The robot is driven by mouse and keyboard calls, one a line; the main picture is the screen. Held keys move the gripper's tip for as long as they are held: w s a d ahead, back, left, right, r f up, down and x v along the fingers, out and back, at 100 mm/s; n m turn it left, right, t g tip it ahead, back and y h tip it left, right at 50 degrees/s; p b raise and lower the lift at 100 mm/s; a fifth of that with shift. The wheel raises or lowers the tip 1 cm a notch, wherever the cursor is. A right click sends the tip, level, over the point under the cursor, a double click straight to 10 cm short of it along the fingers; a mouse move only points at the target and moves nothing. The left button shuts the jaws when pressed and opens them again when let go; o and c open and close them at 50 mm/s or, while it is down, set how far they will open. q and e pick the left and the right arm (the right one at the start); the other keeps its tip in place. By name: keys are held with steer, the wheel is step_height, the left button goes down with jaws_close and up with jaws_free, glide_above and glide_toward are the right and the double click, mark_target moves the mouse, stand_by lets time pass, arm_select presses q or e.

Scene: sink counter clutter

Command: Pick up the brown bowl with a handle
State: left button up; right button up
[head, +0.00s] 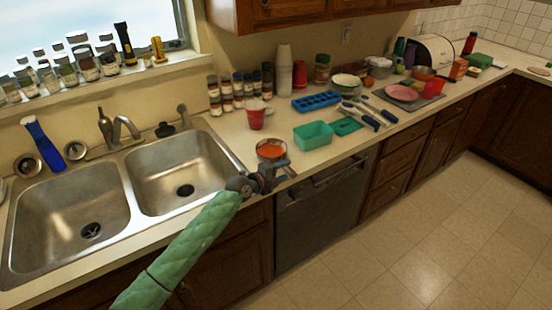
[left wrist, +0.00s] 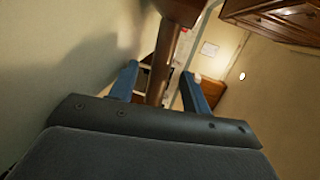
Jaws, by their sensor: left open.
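The brown bowl with a handle (head: 271,147) sits near the counter's front edge, right of the sink, with an orange-red inside. My left gripper (head: 276,171) is at its near side, and partly covers it in the head view. In the left wrist view the bowl's brown underside or side (left wrist: 182,10) shows at the top. Its handle (left wrist: 161,70) runs down between the two blue fingers of my left gripper (left wrist: 160,84). The fingers are open, with gaps on both sides of the handle. My right gripper is in neither view.
A red cup (head: 256,116) stands behind the bowl. A teal container (head: 313,136) and its lid (head: 347,126) lie to the right. The double sink (head: 175,180) is to the left. Several spice jars (head: 227,92) line the wall.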

arm_select(q)
steer(key=shift+w+d+f, duration=0.1)
steer(key=shift+w+d, duration=0.05)
steer(key=shift+c, duration=0.5)
jaws_close()
